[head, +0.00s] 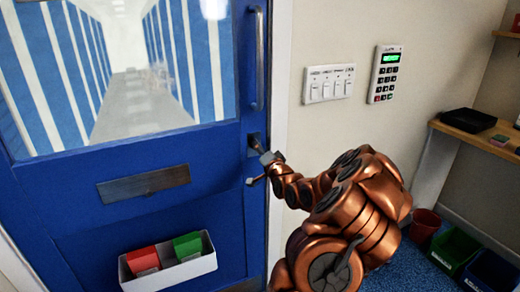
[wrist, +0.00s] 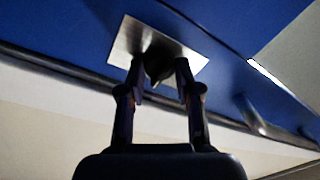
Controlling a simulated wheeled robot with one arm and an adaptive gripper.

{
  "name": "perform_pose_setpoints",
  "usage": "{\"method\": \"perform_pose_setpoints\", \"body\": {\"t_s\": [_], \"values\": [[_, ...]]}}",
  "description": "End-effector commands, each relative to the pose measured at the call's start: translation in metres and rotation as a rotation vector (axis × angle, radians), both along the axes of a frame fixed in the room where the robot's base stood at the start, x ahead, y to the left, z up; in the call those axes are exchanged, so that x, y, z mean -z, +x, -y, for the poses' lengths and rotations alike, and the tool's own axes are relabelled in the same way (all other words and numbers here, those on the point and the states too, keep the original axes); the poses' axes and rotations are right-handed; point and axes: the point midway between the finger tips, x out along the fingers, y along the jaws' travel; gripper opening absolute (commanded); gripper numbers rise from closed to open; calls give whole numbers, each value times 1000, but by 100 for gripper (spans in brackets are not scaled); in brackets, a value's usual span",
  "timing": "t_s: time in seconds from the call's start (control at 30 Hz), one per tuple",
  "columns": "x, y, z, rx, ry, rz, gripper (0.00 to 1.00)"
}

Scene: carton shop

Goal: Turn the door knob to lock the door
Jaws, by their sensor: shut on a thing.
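The blue door (head: 225,170) has a large window and appears closed in the head view. A small metal lock plate (head: 256,139) sits near its right edge, below a vertical pull handle (head: 259,60). In the wrist view the plate (wrist: 196,62) is bright, and the dark door knob (wrist: 158,66) stands out from its middle. My gripper (wrist: 160,80) has its two fingers on either side of the knob and is shut on it. In the head view my gripper (head: 262,167) is at the plate, and the knob is hidden there.
A white switch panel (head: 329,84) and a keypad (head: 385,74) with a green display are on the wall at right. A white holder (head: 205,262) with red and green items is on the lower door. A shelf (head: 465,133) and bins (head: 455,250) stand at far right.

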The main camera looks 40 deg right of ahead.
Motion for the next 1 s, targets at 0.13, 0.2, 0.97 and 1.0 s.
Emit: {"method": "perform_pose_setpoints", "body": {"t_s": [0.13,0.2,0.97,1.0], "values": [[-4,-1,1,3,-4,7,0],[-4,-1,1,3,-4,7,0],[0,-9,-1,2,-3,1,59],[0,-12,-3,2,-3,2,59]]}}
